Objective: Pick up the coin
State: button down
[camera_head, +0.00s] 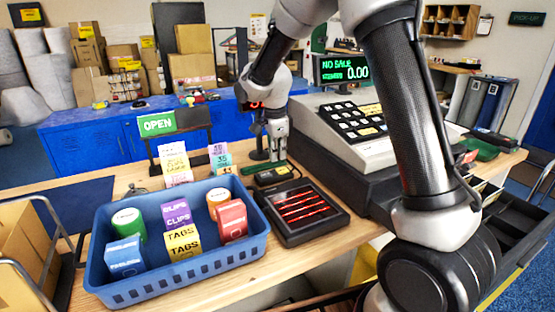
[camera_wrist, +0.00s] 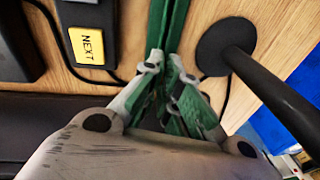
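I cannot make out the coin in either view. My gripper (camera_head: 276,157) points down over the far part of the counter, just behind a small black device with a yellow key. In the wrist view my gripper (camera_wrist: 166,66) has its green-padded fingers close together. Their tips are at the near end of a narrow green strip (camera_wrist: 176,28) with a dark line along it. Whether anything thin is between the tips is hidden.
The device with the yellow NEXT key (camera_wrist: 88,46) is left of the fingers; a round black stand base (camera_wrist: 222,48) with a pole is right. A black tray with red strips (camera_head: 304,212), a blue basket of boxes (camera_head: 190,272) and the cash register (camera_head: 345,140) crowd the counter (camera_head: 128,180).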

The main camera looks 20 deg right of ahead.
jog(key=shift+w+r, duration=0.1)
notch_tip(320, 180, up, 10)
dwell(0.5)
dwell(0.5)
